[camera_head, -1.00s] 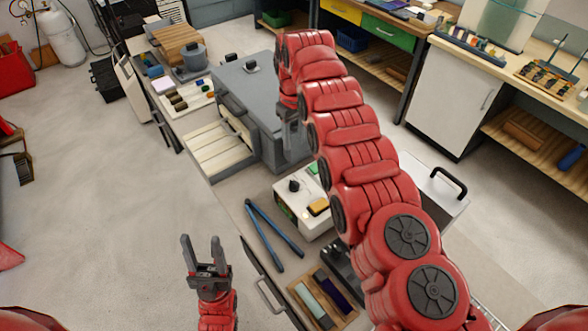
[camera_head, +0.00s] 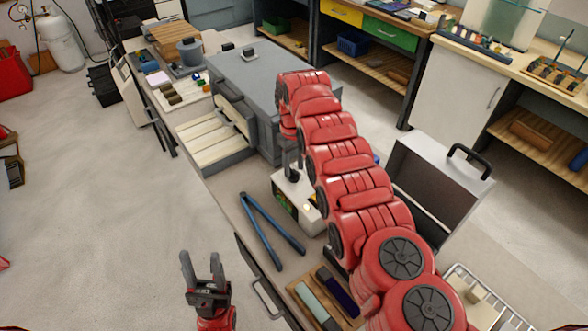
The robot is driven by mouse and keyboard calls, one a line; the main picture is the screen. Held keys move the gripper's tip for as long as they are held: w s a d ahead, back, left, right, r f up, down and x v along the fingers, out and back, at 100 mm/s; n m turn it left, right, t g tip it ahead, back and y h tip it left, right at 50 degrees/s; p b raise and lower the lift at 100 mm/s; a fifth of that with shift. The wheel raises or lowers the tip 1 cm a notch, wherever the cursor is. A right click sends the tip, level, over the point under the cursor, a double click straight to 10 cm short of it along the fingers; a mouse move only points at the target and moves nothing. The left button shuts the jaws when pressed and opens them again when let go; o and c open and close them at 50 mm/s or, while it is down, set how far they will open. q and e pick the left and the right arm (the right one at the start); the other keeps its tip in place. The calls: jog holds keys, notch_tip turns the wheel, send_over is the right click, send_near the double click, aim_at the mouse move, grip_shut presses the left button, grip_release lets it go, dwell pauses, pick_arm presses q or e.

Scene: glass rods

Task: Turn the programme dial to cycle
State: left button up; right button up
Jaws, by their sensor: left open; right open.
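The cream control box (camera_head: 303,193) with a dark front stands on the bench in the middle of the head view. A small dark piece, probably the programme dial (camera_head: 293,175), shows on its top, largely hidden. My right gripper (camera_head: 291,165) points down at the back of the box, right by the dial. It is open, but my red arm covers part of it, and I cannot tell whether its fingers touch the dial. The dial's markings are too small to read. My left gripper (camera_head: 203,268) is open and empty, left of the bench's front edge.
A wooden tray (camera_head: 299,290) with two bars lies nearer. A grey furnace-like box (camera_head: 246,78) stands behind, and an open metal case (camera_head: 440,190) stands to the right.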

jog(key=shift+s+f, duration=0.1)
jog(key=shift+s, duration=0.1)
jog(key=shift+w, duration=0.1)
grip_shut()
jog(key=shift+f, duration=0.1)
